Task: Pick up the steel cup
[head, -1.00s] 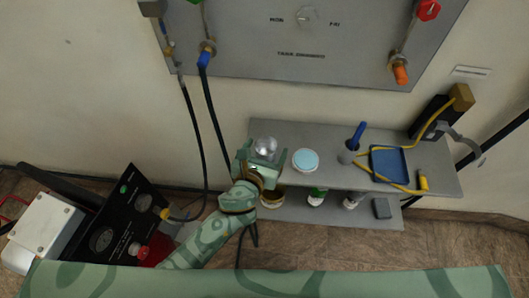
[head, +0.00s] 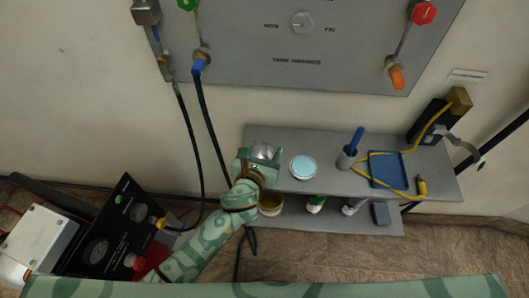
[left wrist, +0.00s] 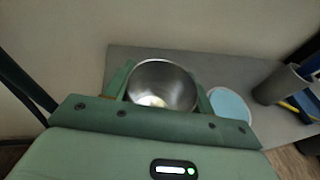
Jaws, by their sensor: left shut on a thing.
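The steel cup (head: 263,151) is a shiny, round, open-topped metal cup at the left end of the upper grey shelf. My left gripper (head: 259,157) is around it. In the left wrist view the cup (left wrist: 162,86) sits upright between the two green fingers of the gripper (left wrist: 164,92), which are shut on its sides. Its inside looks empty apart from a bright reflection. Its base is hidden, so I cannot tell whether it touches the shelf. My right gripper is not in view.
A container with a light blue top (head: 303,167) stands close to the right of the cup. Further right are a grey holder with a blue item (head: 347,157), a blue tray (head: 388,169) and a yellow cord. The lower shelf (head: 335,221) holds several small containers. Hoses hang at left.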

